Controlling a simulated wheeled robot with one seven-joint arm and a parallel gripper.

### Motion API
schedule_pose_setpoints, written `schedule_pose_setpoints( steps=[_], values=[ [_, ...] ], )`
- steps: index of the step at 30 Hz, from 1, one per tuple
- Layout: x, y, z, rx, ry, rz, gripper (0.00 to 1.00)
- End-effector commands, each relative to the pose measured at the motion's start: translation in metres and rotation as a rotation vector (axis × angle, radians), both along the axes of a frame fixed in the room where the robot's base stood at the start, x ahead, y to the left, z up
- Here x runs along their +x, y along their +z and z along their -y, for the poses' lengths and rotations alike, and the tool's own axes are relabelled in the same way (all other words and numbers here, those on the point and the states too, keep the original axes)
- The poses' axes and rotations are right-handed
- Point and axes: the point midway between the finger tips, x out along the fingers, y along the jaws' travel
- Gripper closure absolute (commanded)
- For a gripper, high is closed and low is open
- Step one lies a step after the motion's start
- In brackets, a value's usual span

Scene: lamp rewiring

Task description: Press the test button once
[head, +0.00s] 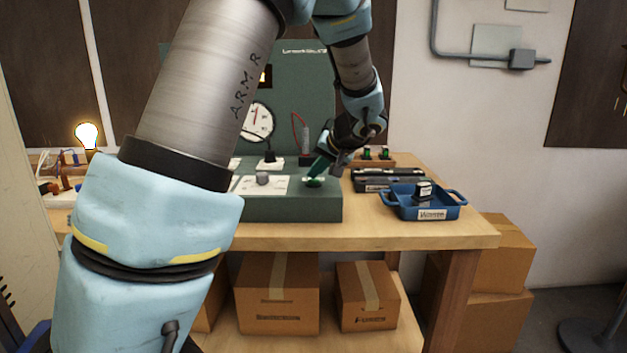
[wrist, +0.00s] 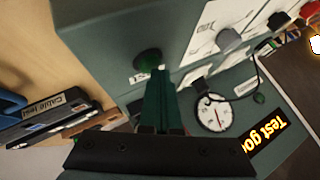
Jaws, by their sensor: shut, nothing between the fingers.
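A lit display (wrist: 272,132) on the console reads "Test goo…", the rest cut off.
A dial gauge (wrist: 212,113) and a grey knob (head: 263,179) are on the console. Right of it are a dark case (head: 385,174) and a blue tray (head: 455,210) holding a small dark part. A lit bulb (head: 87,135) stands at left.

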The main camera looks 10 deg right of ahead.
Motion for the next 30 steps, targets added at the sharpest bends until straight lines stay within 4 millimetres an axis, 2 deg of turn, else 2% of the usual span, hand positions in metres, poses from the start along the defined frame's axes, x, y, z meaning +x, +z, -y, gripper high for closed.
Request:
schedule_pose_setpoints(
  steps=[12,24,30],
  values=[
    [0.0,0.015,0.0,-0.001,-0.001,0.0,1.0],
    [0.0,0.018,0.0,0.0,0.0,0.0,1.0],
    [0.0,0.033,0.0,0.0,0.0,0.0,1.0]
  ],
)
